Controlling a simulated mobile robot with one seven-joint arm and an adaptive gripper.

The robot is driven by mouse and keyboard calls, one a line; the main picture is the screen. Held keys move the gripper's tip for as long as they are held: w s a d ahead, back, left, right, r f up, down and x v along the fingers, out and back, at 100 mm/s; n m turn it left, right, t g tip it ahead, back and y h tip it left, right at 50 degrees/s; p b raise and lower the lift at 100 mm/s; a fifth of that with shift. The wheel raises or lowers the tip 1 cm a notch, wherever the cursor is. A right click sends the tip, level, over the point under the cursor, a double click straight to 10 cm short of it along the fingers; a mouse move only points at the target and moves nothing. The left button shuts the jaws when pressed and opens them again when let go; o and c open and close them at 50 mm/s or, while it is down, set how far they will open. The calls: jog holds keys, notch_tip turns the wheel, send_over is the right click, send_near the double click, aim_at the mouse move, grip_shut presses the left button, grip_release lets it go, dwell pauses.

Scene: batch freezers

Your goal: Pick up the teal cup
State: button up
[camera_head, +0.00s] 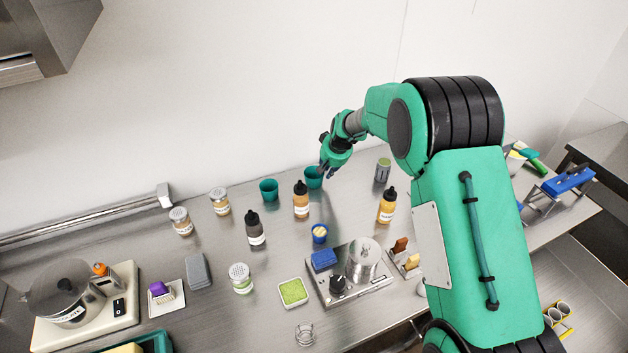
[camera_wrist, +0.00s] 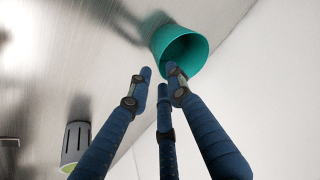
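Two teal cups stand on the steel counter near the back wall in the head view: a left one (camera_head: 269,190) and a right one (camera_head: 312,182). My gripper (camera_head: 325,172) is at the right cup, and its fingers cover part of that cup's right side. In the wrist view a teal cup (camera_wrist: 180,50) shows with its mouth visible, just beyond my gripper's fingertips (camera_wrist: 159,77). The three blue fingers are apart with nothing between them. The right fingertip overlaps the cup's lower rim in the picture; whether it touches I cannot tell.
A dark-capped amber bottle (camera_head: 301,202) stands just in front of the right cup. A grey canister (camera_head: 383,169) is to its right and shows in the wrist view (camera_wrist: 75,143). Another amber bottle (camera_head: 387,207) and a dark bottle (camera_head: 255,230) stand nearby. The wall is close behind.

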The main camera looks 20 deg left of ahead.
dwell(0.3)
jog(key=shift+b+x, duration=0.4)
jog(key=shift+x, duration=2.15)
grip_shut()
